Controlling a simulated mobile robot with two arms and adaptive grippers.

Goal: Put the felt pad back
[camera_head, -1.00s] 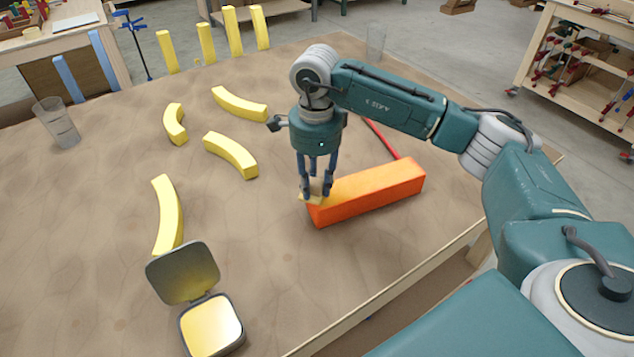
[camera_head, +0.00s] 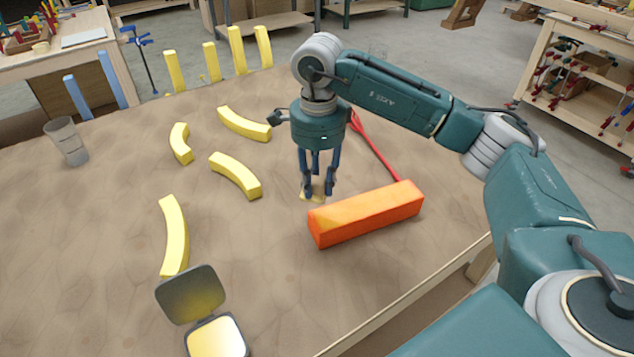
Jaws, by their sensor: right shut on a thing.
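My right gripper (camera_head: 318,190), on the teal arm from the right, points down and is shut on a small pale yellow felt pad (camera_head: 309,196). The fingers partly hide the pad. It shows just behind the left end of the orange block (camera_head: 366,214); I cannot tell its exact height above the table. My left gripper is not in view.
An open hinged case (camera_head: 216,337) with a yellow inside lies at the front. Several curved yellow pieces (camera_head: 174,236) lie on the brown table (camera_head: 100,240). A red tool (camera_head: 374,146) lies behind the block, and a clear cup (camera_head: 66,142) stands at left.

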